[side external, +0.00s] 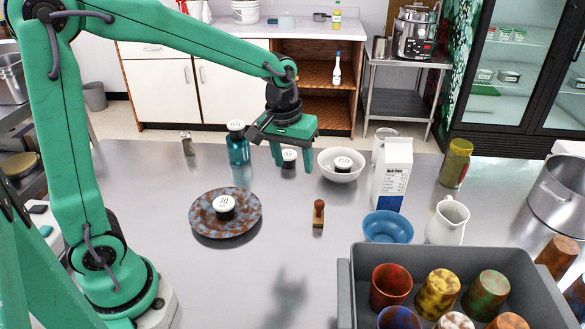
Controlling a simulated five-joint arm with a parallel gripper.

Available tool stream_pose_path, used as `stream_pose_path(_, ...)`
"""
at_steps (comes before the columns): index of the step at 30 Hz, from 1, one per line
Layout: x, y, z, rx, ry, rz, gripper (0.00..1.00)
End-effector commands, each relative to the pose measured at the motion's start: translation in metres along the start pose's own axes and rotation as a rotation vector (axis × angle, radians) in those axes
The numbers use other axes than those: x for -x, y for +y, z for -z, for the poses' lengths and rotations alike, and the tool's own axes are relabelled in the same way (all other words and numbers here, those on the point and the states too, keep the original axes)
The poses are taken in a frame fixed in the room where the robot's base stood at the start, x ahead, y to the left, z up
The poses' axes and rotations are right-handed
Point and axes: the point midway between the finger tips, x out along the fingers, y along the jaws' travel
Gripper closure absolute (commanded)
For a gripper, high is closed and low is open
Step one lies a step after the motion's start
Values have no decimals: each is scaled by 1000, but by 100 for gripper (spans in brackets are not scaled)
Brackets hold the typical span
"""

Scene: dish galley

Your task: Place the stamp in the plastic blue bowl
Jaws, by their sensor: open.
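The stamp (319,215), small with a reddish-brown handle, stands upright on the steel table in the side external view. The plastic blue bowl (388,229) sits to its right and slightly nearer, just behind the grey bin; no contents show in it. My gripper (292,165) is open and empty, with its fingers pointing down. In the picture it hangs above and left of the stamp, apart from it. How high it is over the table is hard to tell.
A milk carton (391,172) and a white pitcher (447,220) stand close around the bowl. The grey bin (455,262) holds several cups. A speckled plate (197,218) with a white-topped item lies left. A white bowl (341,176) and a teal bottle (238,150) stand behind.

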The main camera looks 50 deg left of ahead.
Motion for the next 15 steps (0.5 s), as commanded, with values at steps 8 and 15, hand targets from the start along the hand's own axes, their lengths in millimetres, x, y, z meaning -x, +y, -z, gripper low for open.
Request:
stream_pose_path(8,-56,21,24,105,-77,44,46)
stream_pose_path(15,-97,32,36,181,-122,78,46)
